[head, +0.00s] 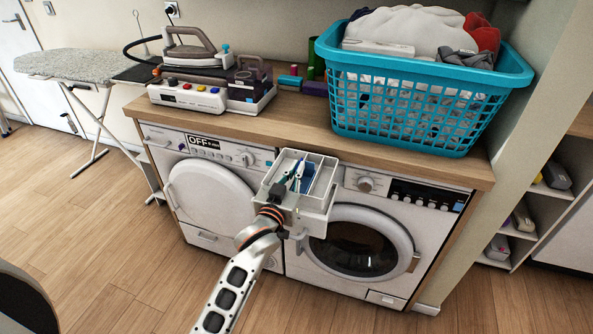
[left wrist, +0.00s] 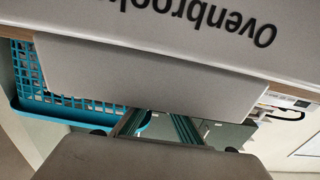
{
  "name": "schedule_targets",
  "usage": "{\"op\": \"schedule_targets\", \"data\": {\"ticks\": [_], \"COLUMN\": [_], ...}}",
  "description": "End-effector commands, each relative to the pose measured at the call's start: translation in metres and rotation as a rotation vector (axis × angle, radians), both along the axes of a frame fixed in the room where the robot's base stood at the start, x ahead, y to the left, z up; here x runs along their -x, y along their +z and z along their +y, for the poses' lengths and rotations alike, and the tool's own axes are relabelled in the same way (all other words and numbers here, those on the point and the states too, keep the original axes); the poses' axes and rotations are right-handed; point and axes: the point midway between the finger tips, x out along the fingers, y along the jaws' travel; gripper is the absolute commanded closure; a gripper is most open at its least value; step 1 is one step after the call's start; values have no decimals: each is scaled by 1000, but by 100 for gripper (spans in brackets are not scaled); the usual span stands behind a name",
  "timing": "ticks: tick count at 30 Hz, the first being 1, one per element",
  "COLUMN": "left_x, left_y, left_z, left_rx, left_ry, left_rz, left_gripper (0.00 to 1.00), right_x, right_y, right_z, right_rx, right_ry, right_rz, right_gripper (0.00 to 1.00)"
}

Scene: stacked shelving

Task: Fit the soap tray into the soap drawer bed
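The soap tray (head: 322,176) is a pale grey box with open compartments and a bluish part inside. In the head view it is in front of the washers' top edge, between the left and right machines. My left gripper (head: 298,175) is shut on it, with its fingers over the compartments. In the left wrist view the fingers (left wrist: 160,126) show beyond a blurred grey shape. A pale panel lettered "Ovenbrook" (left wrist: 200,35) appears upside down there. The soap drawer bed cannot be made out; the tray and arm cover that part of the fronts. My right gripper is not in view.
The right washer (head: 406,277) has a dark round door and a knob. The left washer (head: 208,190) has a white door and an "OFF" sign. A teal laundry basket (head: 420,104) and an iron station (head: 205,95) stand on the wooden top (head: 296,113).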

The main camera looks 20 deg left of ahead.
Motion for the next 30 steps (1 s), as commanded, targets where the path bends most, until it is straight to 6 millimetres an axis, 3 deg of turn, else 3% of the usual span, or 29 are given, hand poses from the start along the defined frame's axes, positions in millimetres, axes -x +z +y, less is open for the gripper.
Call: {"op": "schedule_targets", "data": {"ticks": [12,30], "left_x": [1,1], "left_y": [3,-44], "left_z": [0,0], "left_rx": [2,1], "left_ry": [0,0], "left_rz": [0,1], "left_gripper": [100,100], "right_x": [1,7], "right_y": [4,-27], "right_z": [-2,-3], "right_rx": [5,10], "right_ry": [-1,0], "right_rz": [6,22], "right_gripper": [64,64]}}
